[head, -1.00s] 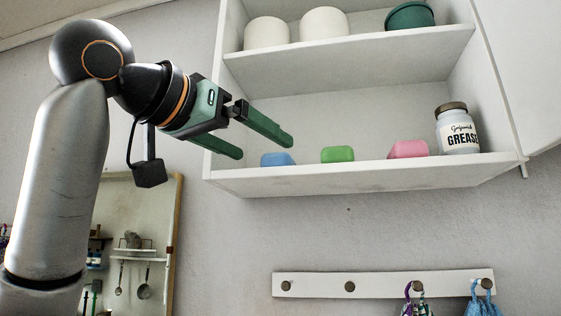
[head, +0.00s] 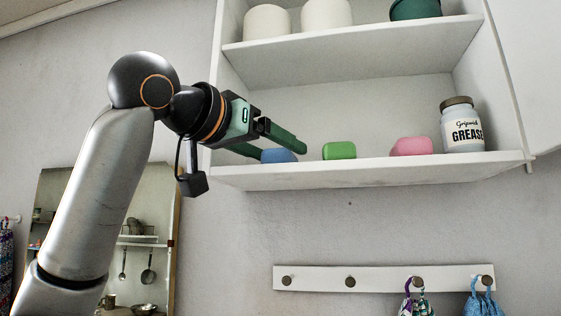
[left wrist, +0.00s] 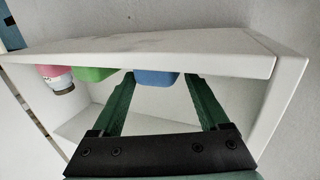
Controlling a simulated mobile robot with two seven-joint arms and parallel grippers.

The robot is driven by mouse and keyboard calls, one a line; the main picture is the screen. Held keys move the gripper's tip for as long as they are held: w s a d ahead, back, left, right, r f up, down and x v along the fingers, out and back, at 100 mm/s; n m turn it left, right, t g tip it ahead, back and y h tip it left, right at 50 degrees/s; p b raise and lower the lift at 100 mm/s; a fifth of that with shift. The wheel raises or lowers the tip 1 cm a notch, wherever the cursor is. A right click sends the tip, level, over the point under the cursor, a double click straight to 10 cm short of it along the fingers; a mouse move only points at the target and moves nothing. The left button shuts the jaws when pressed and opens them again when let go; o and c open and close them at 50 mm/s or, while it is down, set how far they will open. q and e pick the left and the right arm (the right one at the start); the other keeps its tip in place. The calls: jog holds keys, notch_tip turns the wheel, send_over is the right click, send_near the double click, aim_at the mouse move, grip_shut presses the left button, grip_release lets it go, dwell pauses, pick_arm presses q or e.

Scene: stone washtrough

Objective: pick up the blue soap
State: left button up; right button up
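The blue soap (head: 279,156) sits on the lower cabinet shelf near its left end. It also shows in the left wrist view (left wrist: 156,78), between the tips of the two green fingers. My left gripper (head: 281,150) is open and reaches in from the left at the soap. One finger passes over the soap's upper edge in the head view, and the other finger's tip is hidden behind or beside it. Contact cannot be told. My right gripper is not in view.
On the same shelf (head: 240,177) stand a green soap (head: 339,150), a pink soap (head: 411,146) and a grease jar (head: 461,128). The cabinet's left side wall is close to my left gripper. The upper shelf (head: 350,50) holds pots. A hook rail (head: 318,279) hangs below.

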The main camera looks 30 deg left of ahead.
aim_at(273, 148)
pick_arm(q)
grip_shut()
dwell(0.4)
jog(key=shift+r, duration=0.15)
jog(key=shift+r, duration=4.8)
